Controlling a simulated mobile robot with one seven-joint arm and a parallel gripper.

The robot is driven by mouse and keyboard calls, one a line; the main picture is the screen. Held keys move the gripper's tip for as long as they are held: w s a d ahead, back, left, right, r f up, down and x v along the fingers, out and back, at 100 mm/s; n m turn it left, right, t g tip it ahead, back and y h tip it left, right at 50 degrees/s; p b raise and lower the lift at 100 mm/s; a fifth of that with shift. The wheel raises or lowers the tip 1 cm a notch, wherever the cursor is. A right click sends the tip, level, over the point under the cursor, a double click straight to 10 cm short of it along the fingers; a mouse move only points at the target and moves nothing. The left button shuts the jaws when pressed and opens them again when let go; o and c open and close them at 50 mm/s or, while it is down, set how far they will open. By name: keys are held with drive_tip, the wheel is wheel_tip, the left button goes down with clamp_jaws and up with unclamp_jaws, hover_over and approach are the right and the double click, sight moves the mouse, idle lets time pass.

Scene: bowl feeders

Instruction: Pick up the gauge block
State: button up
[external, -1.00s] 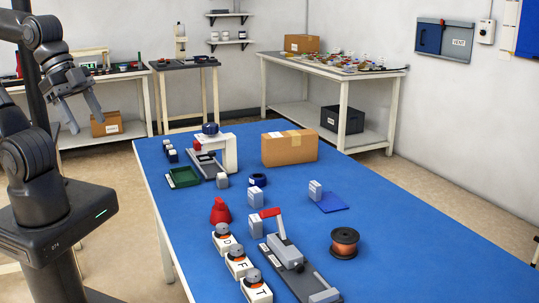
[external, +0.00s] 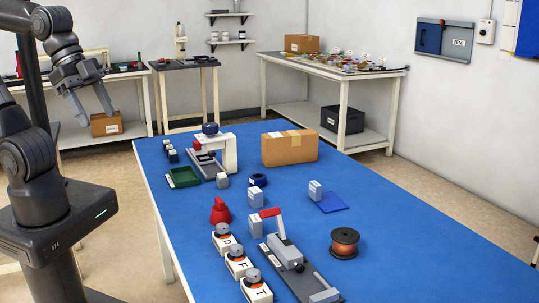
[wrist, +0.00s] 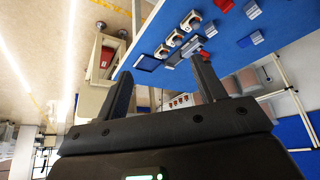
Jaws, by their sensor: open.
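Several small grey blocks that could be the gauge block stand on the blue table (external: 390,220): one block (external: 315,190) at a blue mat (external: 334,203), one block (external: 255,197) near the middle, one block (external: 256,228) beside the lever fixture (external: 285,252), and one block (external: 222,180) by the green tray (external: 185,177). I cannot tell which is the gauge block. My gripper (external: 94,115) is open and empty, in the air beyond the table's left edge, away from all blocks. In the wrist view my gripper (wrist: 161,65) shows both fingers apart.
A red object (external: 220,211), several white lettered units (external: 238,265) and a copper spool (external: 344,242) stand on the table's near half. A cardboard box (external: 289,148) and a white-and-grey press (external: 230,152) stand farther back. The table's right side is largely clear.

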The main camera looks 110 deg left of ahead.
drive_tip(key=w+a+r+n+g, duration=0.1)
drive_tip(key=w+a+r, duration=0.15)
drive_tip(key=w, duration=0.45)
drive_tip(key=w+a+r+n, duration=0.1)
drive_tip(key=w+a, duration=0.3)
drive_tip(key=w, duration=0.2)
drive_tip(key=n+g+y, duration=0.1)
drive_tip(key=n+g, duration=0.2)
drive_tip(key=n, duration=0.4)
hover_over(316, 183)
drive_tip(key=f, duration=1.9)
drive_tip(key=s+f, duration=0.1)
drive_tip(key=f, duration=0.8)
drive_tip(key=shift+d+f, duration=0.15)
drive_tip(key=shift+f, duration=0.15)
drive_tip(key=f, duration=0.3)
drive_tip(key=w+f, duration=0.1)
drive_tip(key=f, duration=0.1)
drive_tip(key=shift+f, duration=0.35)
drive_tip(key=c, duration=1.2)
drive_tip(key=shift+r, duration=0.1)
drive_tip(key=shift+r, duration=0.1)
